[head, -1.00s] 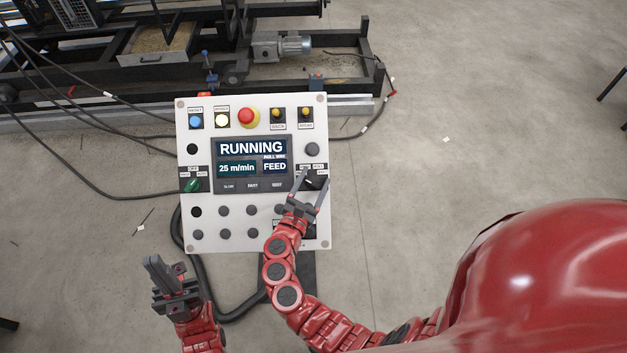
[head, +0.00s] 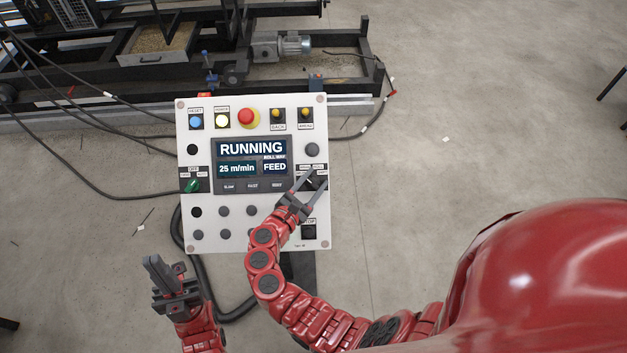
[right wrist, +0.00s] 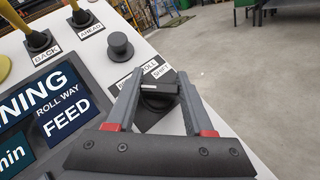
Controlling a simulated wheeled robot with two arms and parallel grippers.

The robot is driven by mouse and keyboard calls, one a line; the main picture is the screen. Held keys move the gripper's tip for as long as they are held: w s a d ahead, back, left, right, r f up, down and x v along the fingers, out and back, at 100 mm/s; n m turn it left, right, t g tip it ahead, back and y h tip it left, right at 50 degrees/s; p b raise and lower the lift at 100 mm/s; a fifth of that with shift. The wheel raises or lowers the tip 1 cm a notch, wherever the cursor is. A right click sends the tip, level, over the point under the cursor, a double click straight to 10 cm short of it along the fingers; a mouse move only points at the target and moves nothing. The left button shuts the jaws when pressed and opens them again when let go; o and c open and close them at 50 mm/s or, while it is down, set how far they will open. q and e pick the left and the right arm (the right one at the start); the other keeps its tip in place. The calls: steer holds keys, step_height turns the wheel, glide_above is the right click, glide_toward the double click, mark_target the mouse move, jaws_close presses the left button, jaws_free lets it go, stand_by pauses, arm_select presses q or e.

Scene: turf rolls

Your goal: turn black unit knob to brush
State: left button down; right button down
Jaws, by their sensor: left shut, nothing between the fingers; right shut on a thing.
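The black unit knob (right wrist: 158,95) sits on a black plate at the right side of the white control panel, with a pale mark on its top. Labels above it are partly covered; "ROLL" and what looks like "SHIFT" are legible in the right wrist view. In the head view the knob (head: 316,183) is largely hidden by the fingers. My right gripper (head: 309,181) is shut on the knob, one finger on each side of it, as the right wrist view (right wrist: 160,80) also shows. My left gripper (head: 158,275) is shut and empty, left of the panel's lower edge.
The panel screen (head: 250,165) reads RUNNING, 25 m/min, ROLL WAY FEED. A red button (head: 247,117), yellow levers (head: 305,114) and a green selector (head: 192,186) surround it. A black round knob (right wrist: 119,45) stands close beside the gripper.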

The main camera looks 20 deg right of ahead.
steer(key=m+g, duration=0.5)
steer(key=shift+m+h, duration=0.3)
steer(key=shift+s+f, duration=0.1)
stand_by(0.3)
steer(key=shift+c, duration=1.4)
jaws_free()
